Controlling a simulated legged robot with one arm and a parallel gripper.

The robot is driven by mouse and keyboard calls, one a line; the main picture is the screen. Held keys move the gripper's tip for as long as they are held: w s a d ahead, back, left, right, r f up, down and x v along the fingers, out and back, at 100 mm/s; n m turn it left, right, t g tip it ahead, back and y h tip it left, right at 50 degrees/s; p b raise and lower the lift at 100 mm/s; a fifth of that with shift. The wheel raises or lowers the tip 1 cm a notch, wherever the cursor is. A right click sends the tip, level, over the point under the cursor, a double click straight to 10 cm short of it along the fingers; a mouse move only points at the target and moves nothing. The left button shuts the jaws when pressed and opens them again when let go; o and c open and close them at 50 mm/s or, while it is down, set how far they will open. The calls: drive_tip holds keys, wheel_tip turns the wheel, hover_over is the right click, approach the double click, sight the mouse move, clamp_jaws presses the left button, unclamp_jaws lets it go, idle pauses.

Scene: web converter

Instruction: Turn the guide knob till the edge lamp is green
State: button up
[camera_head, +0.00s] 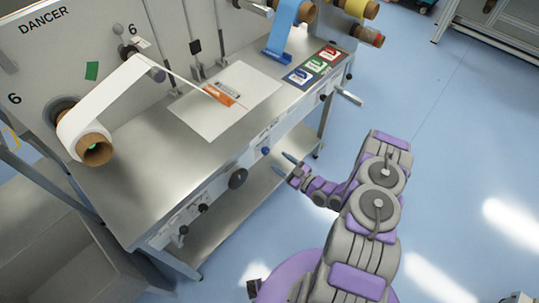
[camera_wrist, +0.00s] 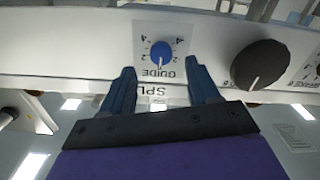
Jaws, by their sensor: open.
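The guide knob (camera_wrist: 161,50) is small, round and blue with a white pointer mark. In the head view the blue knob (camera_head: 265,151) is on the table's front edge. My gripper (camera_head: 279,167) is open and empty in front of the rail, close to the knob. In the wrist view its two blue fingers (camera_wrist: 161,77) point at the rail, one to each side below the knob, with none seen touching it. I cannot make out the edge lamp or its colour in either view.
A larger black knob (camera_wrist: 261,65) is right of the guide knob in the wrist view; the head view shows it too (camera_head: 238,178). A crank handle (camera_head: 348,96) juts out at right. The blue floor is open.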

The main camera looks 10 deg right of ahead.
sight(268, 153)
drive_tip(key=shift+b+x, duration=0.65)
drive_tip(key=shift+x, duration=2.7)
drive_tip(key=c, duration=1)
drive_tip(key=shift+c, duration=0.2)
drive_tip(key=shift+r+m+p, duration=0.1)
drive_tip(key=shift+m+p, duration=0.2)
drive_tip(key=shift+m, duration=0.1)
drive_tip(key=shift+m+p, duration=0.5)
drive_tip(key=shift+m, duration=0.4)
drive_tip(key=shift+m+p, duration=0.4)
drive_tip(key=shift+m, duration=1.2)
